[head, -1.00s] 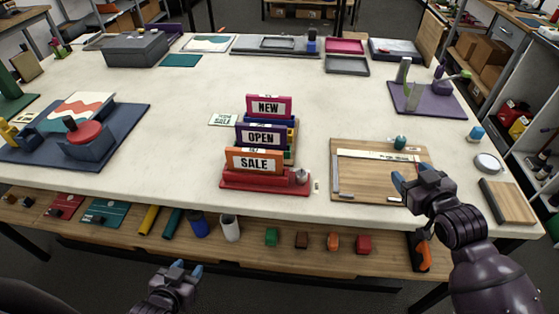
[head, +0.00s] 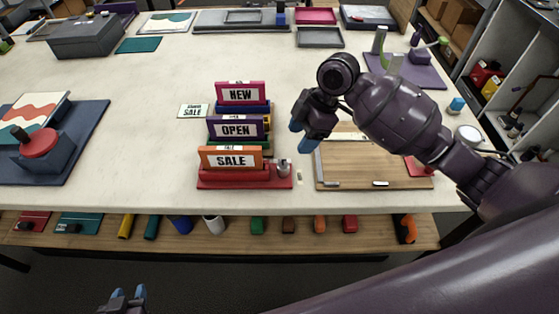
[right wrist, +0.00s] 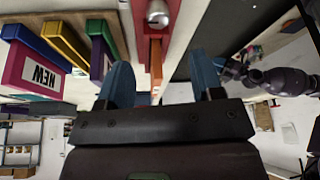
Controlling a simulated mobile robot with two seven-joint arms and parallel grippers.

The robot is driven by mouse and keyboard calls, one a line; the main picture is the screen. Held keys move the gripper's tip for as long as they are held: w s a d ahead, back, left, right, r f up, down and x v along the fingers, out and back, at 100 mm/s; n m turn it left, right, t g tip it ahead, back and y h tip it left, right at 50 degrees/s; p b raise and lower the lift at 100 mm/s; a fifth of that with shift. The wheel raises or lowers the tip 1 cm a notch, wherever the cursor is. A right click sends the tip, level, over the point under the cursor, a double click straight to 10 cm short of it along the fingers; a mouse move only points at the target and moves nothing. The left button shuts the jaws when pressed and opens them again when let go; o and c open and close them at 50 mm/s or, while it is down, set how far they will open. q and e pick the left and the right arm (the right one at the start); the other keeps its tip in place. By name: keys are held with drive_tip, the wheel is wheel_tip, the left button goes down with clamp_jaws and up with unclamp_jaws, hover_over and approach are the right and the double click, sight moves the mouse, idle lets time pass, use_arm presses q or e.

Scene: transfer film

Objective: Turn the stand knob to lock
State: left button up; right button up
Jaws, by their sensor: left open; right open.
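The red stand (head: 245,182) holds an orange SALE sign (head: 231,160) near the front of the table. Its grey metal knob (head: 283,168) is at the stand's right end. The knob also shows in the right wrist view (right wrist: 158,14), at the top, beyond and roughly between my fingertips. My right gripper (head: 299,124) is open and empty, above and just right of the knob, not touching it. Its blue fingers stand wide apart in the right wrist view (right wrist: 163,78). My left gripper (head: 128,293) is open and empty, low in front of the table. The knob's lock marking cannot be made out.
Stands with an OPEN sign (head: 235,129) and a NEW sign (head: 240,93) are just behind the red stand. A wooden board (head: 345,175) lies to its right, partly hidden by my right arm. A shelf (head: 270,239) with small items runs under the table edge.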

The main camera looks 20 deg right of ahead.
sight(283, 165)
drive_tip(key=x, duration=0.9)
drive_tip(key=shift+w+p, duration=0.1)
drive_tip(key=shift+p, duration=0.2)
drive_tip(key=shift+a+f, duration=0.3)
drive_tip(key=shift+f, duration=0.4)
drive_tip(key=c, duration=0.9)
